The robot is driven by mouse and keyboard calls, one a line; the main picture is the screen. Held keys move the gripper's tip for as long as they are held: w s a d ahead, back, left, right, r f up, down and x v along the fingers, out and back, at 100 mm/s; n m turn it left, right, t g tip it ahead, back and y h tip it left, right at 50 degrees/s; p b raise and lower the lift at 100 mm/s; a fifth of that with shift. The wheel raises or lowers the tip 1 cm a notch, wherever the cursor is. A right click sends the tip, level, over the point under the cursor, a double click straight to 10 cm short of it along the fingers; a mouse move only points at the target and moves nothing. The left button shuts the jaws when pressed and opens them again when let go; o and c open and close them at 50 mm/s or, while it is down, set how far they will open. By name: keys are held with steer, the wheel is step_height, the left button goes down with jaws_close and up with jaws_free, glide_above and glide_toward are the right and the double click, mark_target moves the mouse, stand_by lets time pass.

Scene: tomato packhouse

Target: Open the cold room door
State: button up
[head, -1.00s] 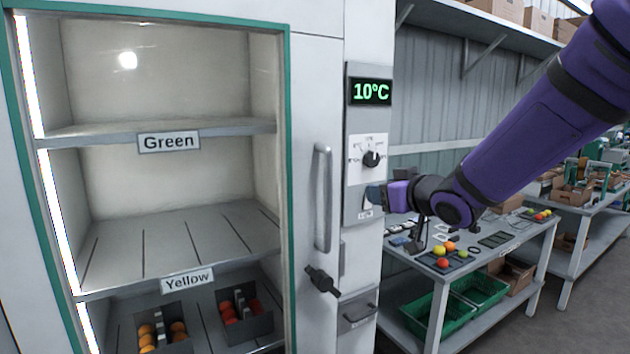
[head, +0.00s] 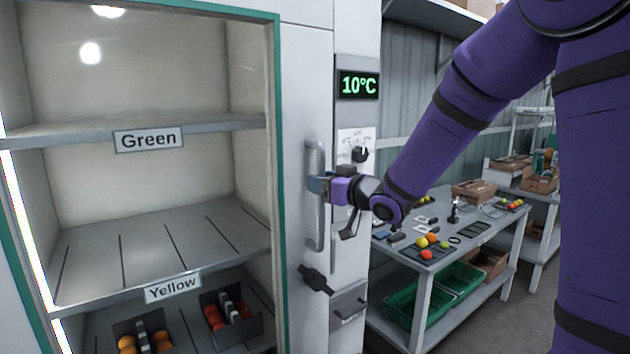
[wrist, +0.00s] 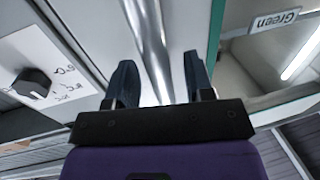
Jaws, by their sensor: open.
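The cold room door (head: 302,40) is a pale panel with a large window in a green frame, and it looks shut. Its vertical metal handle (head: 318,235) stands on the right part of the door. My gripper (head: 315,184) is at the middle of this handle in the head view. In the wrist view the handle (wrist: 152,45) runs between the two open fingers of my gripper (wrist: 158,85). I cannot tell whether a finger touches it. A dark latch (head: 315,279) sits below the handle.
Right of the door are a 10°C display (head: 358,85), a dial (head: 360,154) and a small drawer-like pull (head: 349,305). A table (head: 480,240) with tomatoes and green crates stands further right. Through the window, shelves labelled Green (head: 148,139) and Yellow (head: 172,288) show.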

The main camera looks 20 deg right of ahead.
steer(key=shift+x, duration=1.25)
steer(key=shift+c, duration=0.2)
